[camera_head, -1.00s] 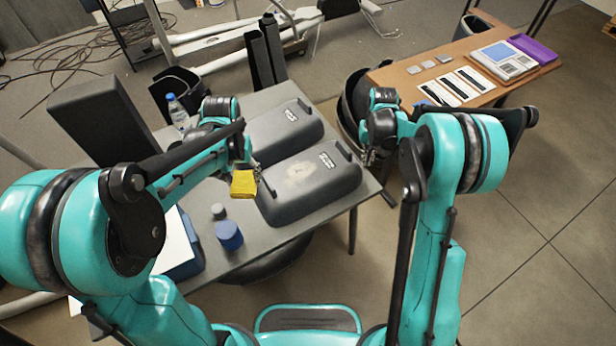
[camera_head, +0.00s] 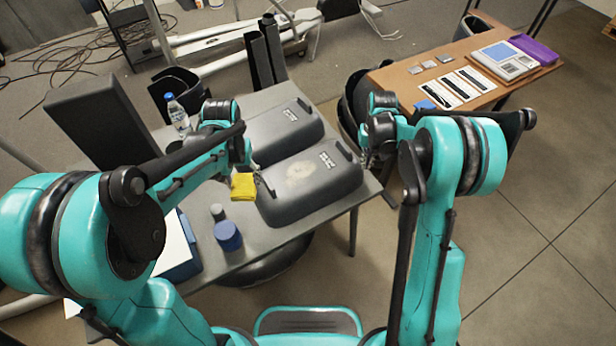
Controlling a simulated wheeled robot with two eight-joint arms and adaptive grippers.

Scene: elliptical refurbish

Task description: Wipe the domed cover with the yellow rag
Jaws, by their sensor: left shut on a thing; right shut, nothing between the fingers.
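Two dark grey domed covers lie on the grey table (camera_head: 285,232). The nearer domed cover (camera_head: 325,190) has a pale smudge on its top; the farther domed cover (camera_head: 290,130) lies behind it. My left gripper (camera_head: 247,180) is shut on the yellow rag (camera_head: 243,187), at the left end of the nearer cover. I cannot tell whether the rag touches the cover. My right gripper (camera_head: 368,158) is shut and empty, beside the right end of the nearer cover.
A blue jar (camera_head: 228,236) and a small grey jar (camera_head: 217,212) stand at the table's front left. A water bottle (camera_head: 178,115) stands behind my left arm. A wooden table (camera_head: 400,78) with a scale (camera_head: 505,60) and cards is at the back right.

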